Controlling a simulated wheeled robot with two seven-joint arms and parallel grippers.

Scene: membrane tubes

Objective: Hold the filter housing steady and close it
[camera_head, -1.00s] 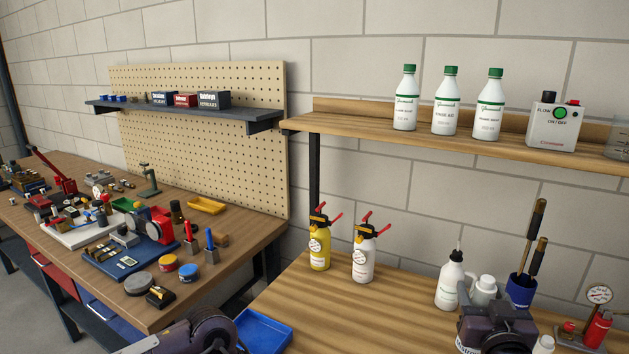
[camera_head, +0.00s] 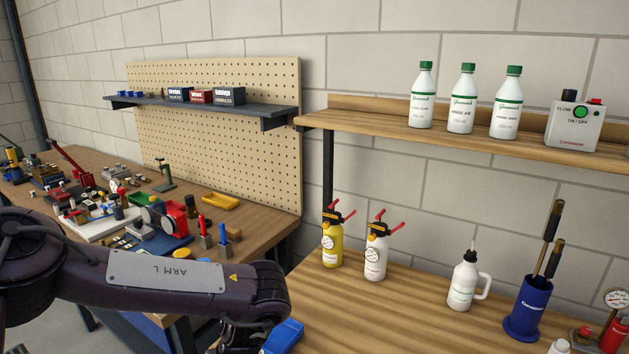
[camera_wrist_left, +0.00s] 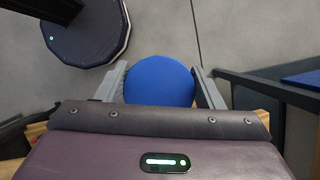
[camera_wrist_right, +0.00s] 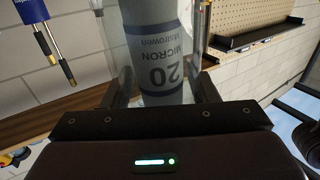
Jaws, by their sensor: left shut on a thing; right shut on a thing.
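In the left wrist view my left gripper (camera_wrist_left: 160,82) is shut on a blue round part (camera_wrist_left: 160,76), its fingers on either side; it looks like the housing's blue end or cap. In the right wrist view my right gripper (camera_wrist_right: 165,88) is shut on a clear cylindrical filter housing (camera_wrist_right: 140,92). A pale cartridge (camera_wrist_right: 158,50) with a grey "20 MICRON" label is inside the housing. Neither end of the housing shows clearly, so I cannot tell whether the blue part touches it. The head view shows neither grip clearly.
The wooden bench (camera_head: 400,305) holds yellow and white spray bottles (camera_head: 332,245), a white handled bottle (camera_head: 463,283) and a blue tool holder (camera_head: 527,310). Green-capped bottles (camera_head: 461,100) stand on the shelf above. A cluttered workbench (camera_head: 250,228) lies at left.

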